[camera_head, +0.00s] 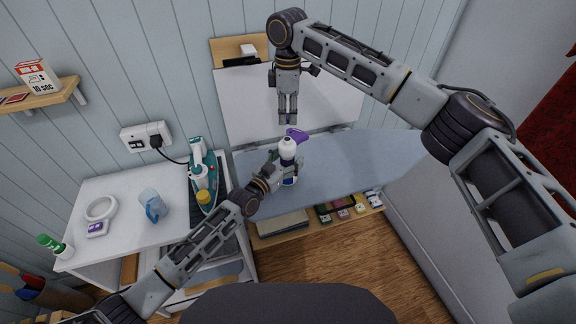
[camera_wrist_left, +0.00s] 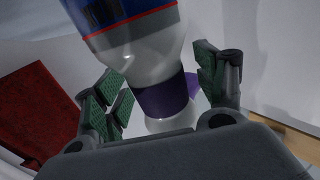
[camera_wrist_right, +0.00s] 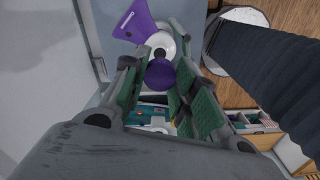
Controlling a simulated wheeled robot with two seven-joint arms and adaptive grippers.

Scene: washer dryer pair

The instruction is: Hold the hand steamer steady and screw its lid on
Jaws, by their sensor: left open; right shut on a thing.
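The hand steamer (camera_head: 287,148), white with a purple head, stands on the grey-blue ironing board (camera_head: 340,160). The left wrist view shows its white body (camera_wrist_left: 145,62) with a blue and red band, and a purple collar (camera_wrist_left: 165,97). My left gripper (camera_head: 287,174) is open, with its fingers on either side of the steamer; contact is unclear. My right gripper (camera_head: 288,120) points down above the steamer, shut on the small purple lid (camera_wrist_right: 159,74). In the right wrist view the lid overlaps the steamer's white top (camera_wrist_right: 163,43), but the head view shows a gap below it.
A teal iron (camera_head: 210,165) stands on the left beside the board. A blue measuring jug (camera_head: 153,207) and a white ring (camera_head: 101,208) sit on the white top (camera_head: 120,240). A low shelf (camera_head: 325,219) under the board holds small packets. A pale panel (camera_head: 240,95) is behind.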

